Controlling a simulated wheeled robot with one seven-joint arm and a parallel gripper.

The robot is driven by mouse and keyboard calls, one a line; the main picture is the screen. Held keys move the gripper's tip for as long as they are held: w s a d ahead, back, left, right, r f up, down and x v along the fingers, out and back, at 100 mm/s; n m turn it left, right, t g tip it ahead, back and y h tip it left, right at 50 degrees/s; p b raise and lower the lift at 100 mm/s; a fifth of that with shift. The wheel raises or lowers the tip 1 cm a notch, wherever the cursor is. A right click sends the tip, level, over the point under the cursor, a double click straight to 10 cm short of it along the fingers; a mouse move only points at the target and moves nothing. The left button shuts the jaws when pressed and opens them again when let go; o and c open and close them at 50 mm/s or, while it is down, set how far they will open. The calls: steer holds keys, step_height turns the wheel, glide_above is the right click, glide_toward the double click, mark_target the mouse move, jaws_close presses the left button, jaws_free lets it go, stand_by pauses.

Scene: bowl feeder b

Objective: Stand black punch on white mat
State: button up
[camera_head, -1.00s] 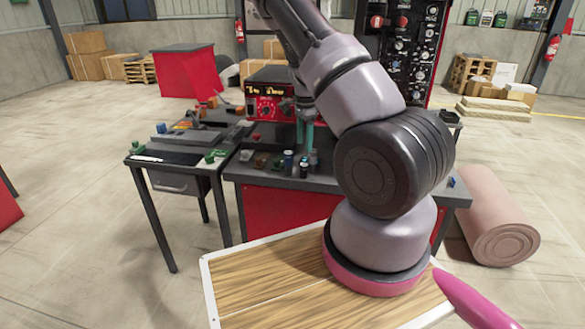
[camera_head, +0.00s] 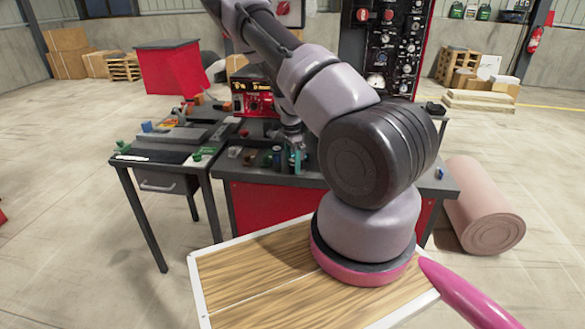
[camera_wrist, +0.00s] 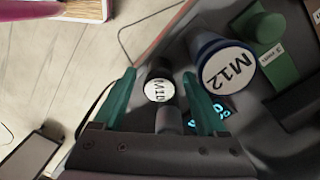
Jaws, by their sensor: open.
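A black cylinder with a white end label reading M10 (camera_wrist: 157,89), seemingly the black punch, stands between the teal fingers of my gripper (camera_wrist: 160,77) in the wrist view. The fingers are open, one on each side, with a visible gap at least on the right. In the head view my gripper (camera_head: 296,160) is down among the small parts on the dark bench, and the punch is hard to make out there. A narrow white strip (camera_head: 130,157) lies at the left table's front edge; I cannot tell if it is the white mat.
A blue cylinder marked M12 (camera_wrist: 228,68) stands close to the right finger. A green part (camera_wrist: 270,48) with a pale label is beyond it. The red control box (camera_head: 252,97) stands behind my gripper. The left table (camera_head: 150,172) carries tools and green parts.

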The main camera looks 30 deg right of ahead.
steer(key=shift+f, duration=0.1)
steer(key=shift+c, duration=0.2)
jaws_close()
